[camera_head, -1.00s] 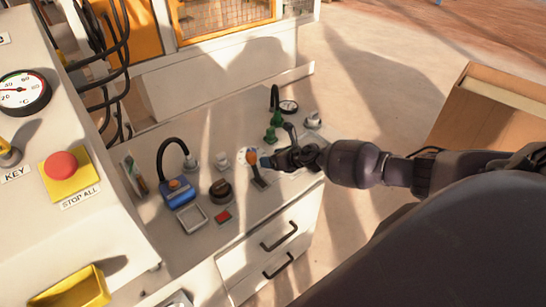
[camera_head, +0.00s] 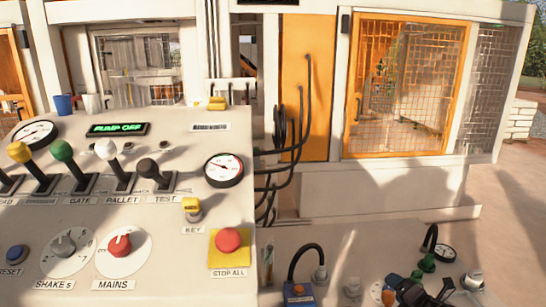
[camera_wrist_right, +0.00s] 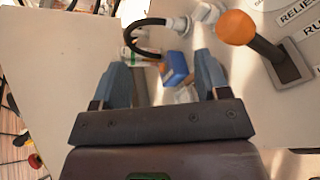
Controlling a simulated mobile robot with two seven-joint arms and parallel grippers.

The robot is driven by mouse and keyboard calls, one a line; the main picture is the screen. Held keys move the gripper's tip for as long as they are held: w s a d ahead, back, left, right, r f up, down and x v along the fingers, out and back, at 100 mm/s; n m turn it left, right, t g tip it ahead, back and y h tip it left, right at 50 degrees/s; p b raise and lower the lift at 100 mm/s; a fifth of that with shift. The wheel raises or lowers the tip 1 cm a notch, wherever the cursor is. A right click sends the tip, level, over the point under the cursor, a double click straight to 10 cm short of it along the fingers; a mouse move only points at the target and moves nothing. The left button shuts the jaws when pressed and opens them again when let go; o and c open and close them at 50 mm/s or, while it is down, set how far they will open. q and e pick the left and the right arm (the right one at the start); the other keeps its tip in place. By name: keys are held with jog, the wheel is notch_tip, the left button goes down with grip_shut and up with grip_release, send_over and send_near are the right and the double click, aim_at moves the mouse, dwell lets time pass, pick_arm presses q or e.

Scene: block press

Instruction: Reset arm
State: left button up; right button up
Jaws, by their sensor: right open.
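My right gripper (camera_wrist_right: 162,80) is open in the right wrist view, with its two blue-grey fingers apart and nothing between them. Beyond the fingers is a blue box (camera_wrist_right: 174,68) with a black hose. An orange-knobbed lever (camera_wrist_right: 237,27) stands to the right of the fingers, apart from them. In the head view the right gripper (camera_head: 408,290) shows at the bottom edge over the side bench, near the orange knob (camera_head: 388,297). The blue box (camera_head: 298,292) is to its left. My left gripper is not in view.
A sloped control panel (camera_head: 140,215) fills the left, with several levers, a MAINS dial (camera_head: 120,246), a SHAKES dial (camera_head: 64,244), a blue RESET button (camera_head: 16,253) and a red STOP ALL button (camera_head: 228,240). A caged orange door (camera_head: 352,100) stands behind.

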jog(key=s+a+f+m+h, duration=0.1)
jog(key=s+a+m, duration=0.9)
jog(key=s+m, duration=0.6)
jog(key=s+d+f+m+g+h, duration=0.1)
jog(key=s+f+m, duration=0.2)
jog(key=s+m, duration=0.2)
jog(key=s+d+f+m+g+h, duration=0.1)
jog(key=s+m, duration=0.4)
jog(key=s, duration=0.6)
notch_tip(320, 180, down, 3)
jog(key=shift+s+d+r+h, duration=0.1)
jog(key=shift+s+d+h, duration=0.1)
jog(key=shift+h, duration=0.5)
jog(key=shift+a, duration=0.1)
